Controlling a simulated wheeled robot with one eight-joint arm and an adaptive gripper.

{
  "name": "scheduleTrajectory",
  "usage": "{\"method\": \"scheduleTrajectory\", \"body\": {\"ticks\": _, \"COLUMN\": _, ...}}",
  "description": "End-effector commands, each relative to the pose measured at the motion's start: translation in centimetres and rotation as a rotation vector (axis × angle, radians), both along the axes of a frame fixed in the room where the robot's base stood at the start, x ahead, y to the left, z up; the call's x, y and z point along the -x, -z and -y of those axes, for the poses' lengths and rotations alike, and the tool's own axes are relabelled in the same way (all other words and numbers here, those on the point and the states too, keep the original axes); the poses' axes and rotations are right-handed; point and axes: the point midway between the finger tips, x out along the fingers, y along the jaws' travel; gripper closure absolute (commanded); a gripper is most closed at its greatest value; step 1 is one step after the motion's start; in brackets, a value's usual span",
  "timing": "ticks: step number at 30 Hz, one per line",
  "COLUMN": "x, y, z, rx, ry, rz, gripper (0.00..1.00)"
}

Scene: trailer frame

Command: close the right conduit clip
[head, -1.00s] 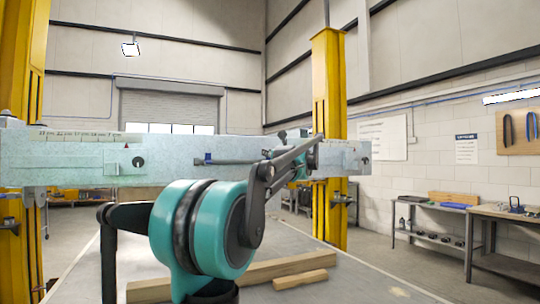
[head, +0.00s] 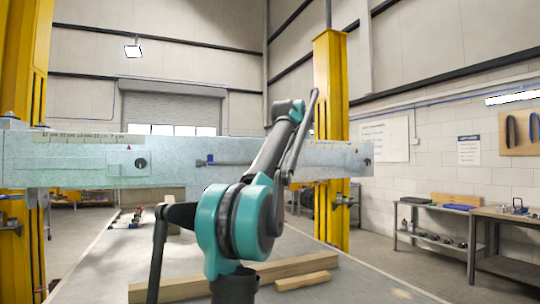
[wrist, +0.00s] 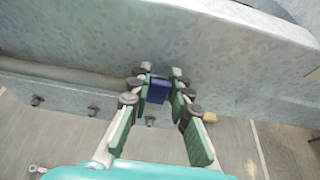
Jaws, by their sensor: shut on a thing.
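In the wrist view a small blue conduit clip (wrist: 158,90) sits against the pale metal beam (wrist: 190,40), between the fingers of my gripper (wrist: 160,73). My gripper is shut on this clip, with a green-padded finger on each side of it. A grey conduit (wrist: 75,77) runs along the beam to the left of the clip. In the head view another blue clip (head: 209,158) shows at the left end of the conduit (head: 232,162). My arm hides the right clip and the gripper there. I cannot tell whether the held clip is fully closed.
Yellow posts (head: 330,120) stand by both ends of the beam. Wooden blocks (head: 302,281) lie on the table below. Benches (head: 505,235) stand along the right wall.

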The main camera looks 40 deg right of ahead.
Motion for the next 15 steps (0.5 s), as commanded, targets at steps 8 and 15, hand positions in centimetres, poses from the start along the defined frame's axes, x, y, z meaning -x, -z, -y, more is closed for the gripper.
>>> {"method": "scheduleTrajectory", "body": {"ticks": 8, "x": -0.03, "y": 0.02, "z": 0.03, "rx": -0.001, "ry": 0.000, "rz": -0.002, "gripper": 1.00}}
{"method": "scheduleTrajectory", "body": {"ticks": 15, "x": -0.03, "y": 0.00, "z": 0.02, "rx": -0.001, "ry": 0.000, "rz": -0.002, "gripper": 0.62}}
